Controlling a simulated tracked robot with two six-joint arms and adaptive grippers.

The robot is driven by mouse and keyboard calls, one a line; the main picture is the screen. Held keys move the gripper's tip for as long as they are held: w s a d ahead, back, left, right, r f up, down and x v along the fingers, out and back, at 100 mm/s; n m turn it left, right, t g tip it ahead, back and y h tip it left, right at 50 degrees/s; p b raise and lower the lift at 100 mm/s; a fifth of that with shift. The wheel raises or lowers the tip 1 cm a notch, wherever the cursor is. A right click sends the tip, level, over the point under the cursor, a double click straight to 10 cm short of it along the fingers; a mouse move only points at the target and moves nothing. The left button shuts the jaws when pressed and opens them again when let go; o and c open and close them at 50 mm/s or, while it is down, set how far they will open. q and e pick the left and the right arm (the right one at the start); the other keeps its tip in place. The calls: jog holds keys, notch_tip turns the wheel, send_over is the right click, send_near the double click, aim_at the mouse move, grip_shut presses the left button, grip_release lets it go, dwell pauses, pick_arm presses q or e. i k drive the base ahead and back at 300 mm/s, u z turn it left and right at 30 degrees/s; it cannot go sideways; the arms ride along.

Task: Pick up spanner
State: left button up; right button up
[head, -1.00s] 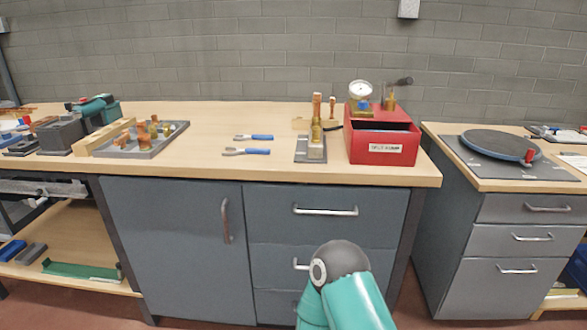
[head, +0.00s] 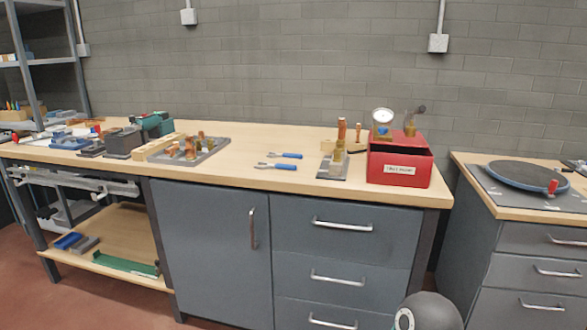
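Two blue-handled spanners lie flat on the wooden workbench (head: 330,185), in the middle of its top. The nearer spanner (head: 283,166) has its silver open jaw to the left. The farther spanner (head: 288,155) lies just behind it, pointing the same way. Neither is touched by anything of mine. Neither of my grippers shows in the head view; only a dark rounded part of my arm shows at the bottom right.
A grey tray (head: 217,148) with copper and brass fittings stands left of the spanners. A grey plate (head: 326,170) with a brass fitting and a red box (head: 400,166) stand to the right. A round dark turntable (head: 520,176) is on the separate right cabinet. Bench space before the spanners is clear.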

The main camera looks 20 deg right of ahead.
aim_at(268, 166)
jog(key=z, duration=0.05)
jog(key=i, duration=1)
